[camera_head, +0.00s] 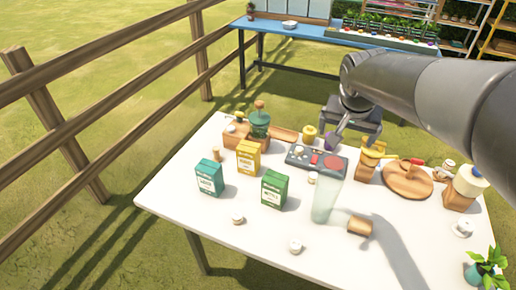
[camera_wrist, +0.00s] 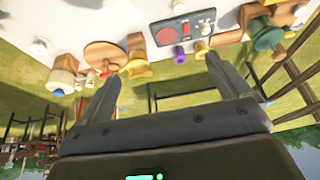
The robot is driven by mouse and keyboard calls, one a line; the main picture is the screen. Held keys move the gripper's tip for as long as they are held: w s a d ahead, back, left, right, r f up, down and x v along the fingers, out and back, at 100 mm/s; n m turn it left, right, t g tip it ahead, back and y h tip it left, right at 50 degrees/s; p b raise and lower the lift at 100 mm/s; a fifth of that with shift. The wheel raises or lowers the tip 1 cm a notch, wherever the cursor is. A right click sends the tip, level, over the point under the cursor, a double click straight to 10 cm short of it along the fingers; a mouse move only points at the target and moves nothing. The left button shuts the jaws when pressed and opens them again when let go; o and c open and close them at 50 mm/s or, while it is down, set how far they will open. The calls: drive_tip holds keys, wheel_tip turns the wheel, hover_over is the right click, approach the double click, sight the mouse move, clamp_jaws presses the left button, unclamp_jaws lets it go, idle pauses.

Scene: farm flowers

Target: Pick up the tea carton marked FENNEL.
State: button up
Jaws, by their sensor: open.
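Three tea cartons stand upright on the white table in the head view: a teal carton (camera_head: 209,178) at the left, a yellow carton (camera_head: 248,158) behind it to the right, and a green carton (camera_head: 274,189) nearer the front. Their printed names are too small for me to tell surely which reads FENNEL. My gripper (camera_wrist: 163,68) is open, with nothing between its fingers in the wrist view. In the head view my gripper is at the table's far side, behind and right of the cartons. No carton shows in the wrist view.
A translucent greenish cylinder (camera_head: 326,200) stands right of the green carton. A dark tray (camera_head: 302,159) lies behind it. A round wooden board (camera_head: 407,180) and a teal plant pot (camera_head: 475,273) are at the right. The table's front left is mostly clear.

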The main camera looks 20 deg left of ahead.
drive_tip(key=w+a+f, duration=0.3)
drive_tip(key=a, duration=0.4)
drive_tip(key=w+a+f, duration=0.3)
drive_tip(key=a, duration=0.5)
approach(248, 147)
drive_tip(key=x, duration=0.7)
drive_tip(key=shift+w+d+f, duration=0.1)
drive_tip(key=shift+w+f, duration=0.15)
drive_tip(key=shift+f, duration=0.05)
drive_tip(key=x, duration=0.5)
drive_tip(key=shift+s, duration=0.1)
drive_tip(key=shift+c, duration=0.2)
drive_tip(key=c, duration=1)
